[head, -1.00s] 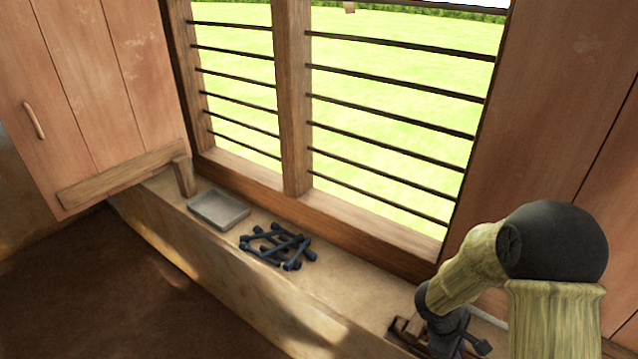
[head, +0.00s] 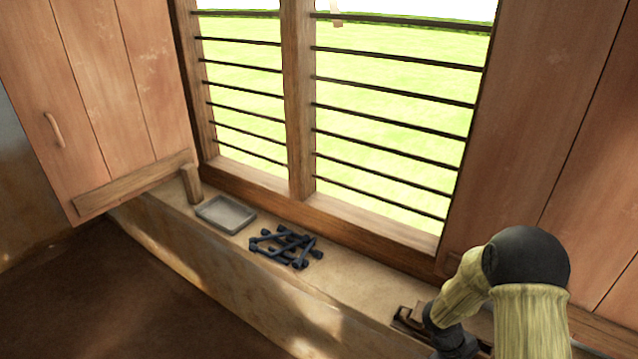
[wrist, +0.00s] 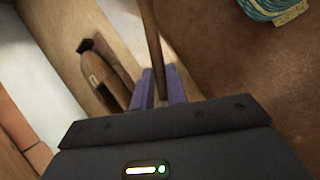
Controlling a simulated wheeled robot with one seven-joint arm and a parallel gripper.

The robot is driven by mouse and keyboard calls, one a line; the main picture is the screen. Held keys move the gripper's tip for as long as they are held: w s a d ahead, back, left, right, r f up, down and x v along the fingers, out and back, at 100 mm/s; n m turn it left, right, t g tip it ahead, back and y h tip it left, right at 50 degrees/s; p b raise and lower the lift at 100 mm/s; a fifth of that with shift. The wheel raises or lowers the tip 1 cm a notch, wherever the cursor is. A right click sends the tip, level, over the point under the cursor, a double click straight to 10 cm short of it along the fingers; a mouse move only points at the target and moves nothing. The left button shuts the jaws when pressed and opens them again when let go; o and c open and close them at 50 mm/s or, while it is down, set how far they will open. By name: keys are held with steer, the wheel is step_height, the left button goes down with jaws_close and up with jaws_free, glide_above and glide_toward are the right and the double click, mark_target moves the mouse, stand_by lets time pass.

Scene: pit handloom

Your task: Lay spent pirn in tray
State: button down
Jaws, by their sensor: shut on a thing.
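My gripper (wrist: 162,88) has purple fingers shut on a thin brown rod, the spent pirn (wrist: 153,45), which extends away from the fingers in the wrist view. In the head view my arm is at the lower right and its fingers are out of sight. The tray (head: 226,222) is shallow, grey and rectangular. It looks empty and sits on the sill at the left, well apart from my gripper.
Several dark pirns (head: 287,247) lie in a loose pile on the sill right of the tray. A wooden shuttle (wrist: 108,75) lies beside my gripper. Teal yarn (wrist: 270,8) shows at the upper right of the wrist view. The barred window (head: 390,120) stands behind the sill.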

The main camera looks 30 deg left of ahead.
steer(key=s+d+f+m+g+y+p, duration=0.1)
steer(key=d+f+m+g, duration=0.1)
steer(key=d+f+m, duration=0.2)
steer(key=s+d+f+m+g+y+p, duration=0.1)
steer(key=d+f+m, duration=0.4)
steer(key=f, duration=0.5)
steer(key=shift+s+d+f+m+g+p, duration=0.25)
steer(key=shift+s+m+g+p, duration=0.25)
steer(key=shift+m+g, duration=0.55)
steer(key=shift+d+m, duration=0.25)
